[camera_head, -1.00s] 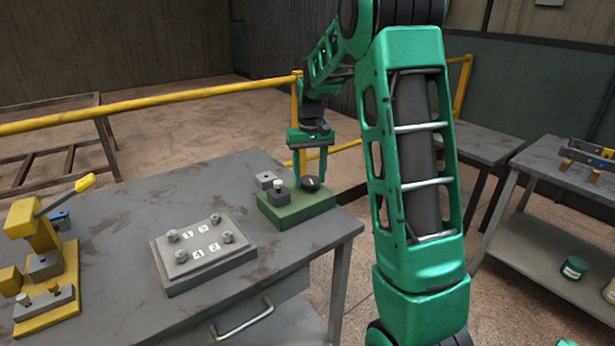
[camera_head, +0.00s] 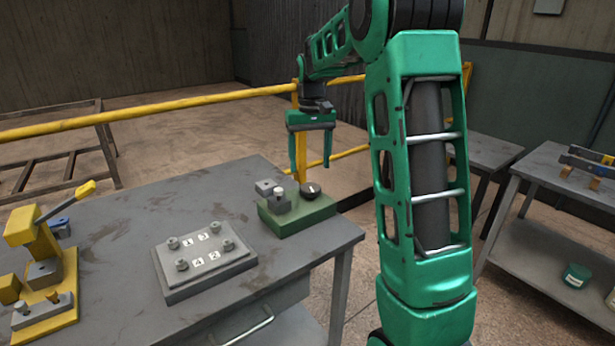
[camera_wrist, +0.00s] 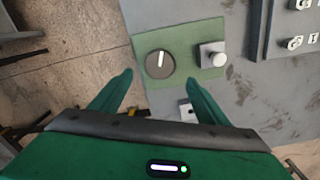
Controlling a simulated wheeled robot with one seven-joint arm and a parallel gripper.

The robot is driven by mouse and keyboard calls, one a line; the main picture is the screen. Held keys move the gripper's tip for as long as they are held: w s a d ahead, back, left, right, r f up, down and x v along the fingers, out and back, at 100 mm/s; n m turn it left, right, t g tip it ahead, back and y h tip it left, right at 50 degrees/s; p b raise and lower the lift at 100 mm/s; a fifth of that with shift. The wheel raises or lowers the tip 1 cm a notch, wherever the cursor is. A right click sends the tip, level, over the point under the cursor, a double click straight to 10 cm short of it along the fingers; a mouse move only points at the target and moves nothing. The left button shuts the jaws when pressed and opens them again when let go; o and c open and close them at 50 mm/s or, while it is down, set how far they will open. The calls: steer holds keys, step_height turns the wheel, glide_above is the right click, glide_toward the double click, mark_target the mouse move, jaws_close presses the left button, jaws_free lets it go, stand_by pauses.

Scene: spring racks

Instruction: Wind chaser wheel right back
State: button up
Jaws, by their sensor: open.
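The wheel is a dark round knob (camera_head: 311,188) with a pale mark, on the right part of a green base (camera_head: 300,217) at the table's right end. A grey block with a light round button (camera_head: 278,191) stands beside it on the same base. In the wrist view the knob (camera_wrist: 160,64) lies beyond my fingertips, its white line near upright in the picture. The button block (camera_wrist: 212,56) is to its right. My gripper (camera_head: 313,168) is open and empty, raised above and behind the green base, apart from the knob.
A grey plate (camera_head: 205,262) with several numbered bolts lies left of the base. A yellow lever press (camera_head: 45,250) stands at the table's far left. A yellow rail (camera_head: 150,109) runs behind the table. A shelf bench (camera_head: 560,185) stands at right.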

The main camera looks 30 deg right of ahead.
mark_target(309, 186)
steer(key=shift+r, duration=1.75)
step_height(309, 186, down, 11)
steer(key=shift+r, duration=0.15)
steer(key=c, duration=1)
steer(key=shift+c, duration=0.2)
steer(key=shift+n, duration=0.3)
